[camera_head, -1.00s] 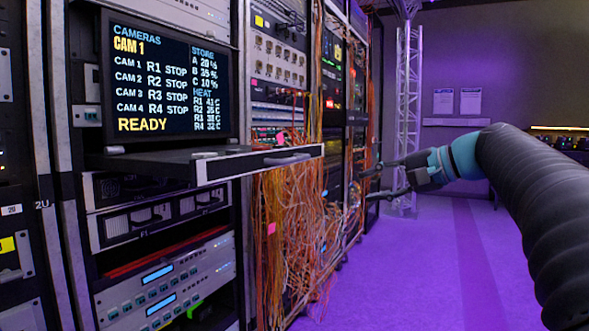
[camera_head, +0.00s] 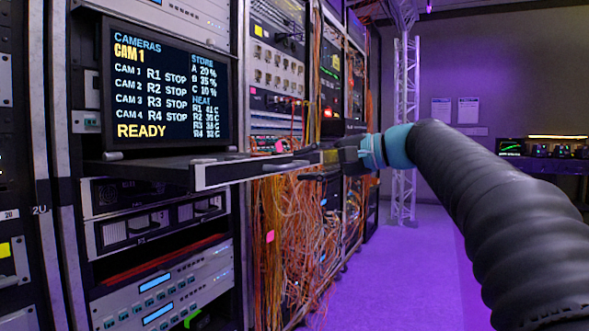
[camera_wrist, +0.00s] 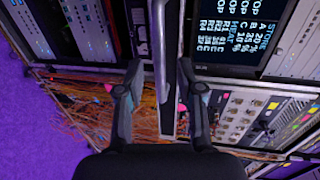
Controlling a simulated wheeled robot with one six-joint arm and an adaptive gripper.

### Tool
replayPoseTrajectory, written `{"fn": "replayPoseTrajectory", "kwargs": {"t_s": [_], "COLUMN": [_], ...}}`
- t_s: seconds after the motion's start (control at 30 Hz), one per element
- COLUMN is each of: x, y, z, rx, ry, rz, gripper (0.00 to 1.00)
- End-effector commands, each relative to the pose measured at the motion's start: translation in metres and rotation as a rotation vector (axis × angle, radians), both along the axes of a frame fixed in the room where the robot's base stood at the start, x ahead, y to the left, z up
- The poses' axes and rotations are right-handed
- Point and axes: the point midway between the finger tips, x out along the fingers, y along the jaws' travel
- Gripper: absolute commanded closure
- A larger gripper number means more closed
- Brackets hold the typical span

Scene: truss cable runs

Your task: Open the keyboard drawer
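The keyboard drawer (camera_head: 215,176) is a dark, flat tray with a pale-edged front below the CAM 1 screen, jutting a little from the rack. A bar handle (camera_head: 290,165) shows on its front. My gripper (camera_head: 308,168) is at the right end of the drawer front, with its fingers spread around the handle's level. In the wrist view, my gripper (camera_wrist: 160,68) is open, and the pale handle bar (camera_wrist: 161,45) runs lengthwise between the two fingers, with gaps visible on both sides. The keyboard itself is hidden.
The screen (camera_head: 168,85) stands just above the drawer. Loose orange cables (camera_head: 290,230) hang below and right of it. Rack units (camera_head: 165,290) fill the space underneath. The purple floor (camera_head: 400,270) is clear on the right, with a truss tower (camera_head: 404,120) behind.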

Motion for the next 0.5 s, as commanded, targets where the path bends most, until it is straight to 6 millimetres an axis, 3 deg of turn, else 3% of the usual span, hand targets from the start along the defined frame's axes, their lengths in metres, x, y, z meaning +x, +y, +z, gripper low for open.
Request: {"fn": "replayPoseTrajectory", "kwargs": {"t_s": [0.2,0.5], "x": [0.011,0.014], "y": [0.021,0.026], "z": [-0.005,-0.006], "rx": [0.000,0.000], "ry": [0.000,0.000], "rz": [0.001,-0.001], "gripper": [0.64,0.64]}}
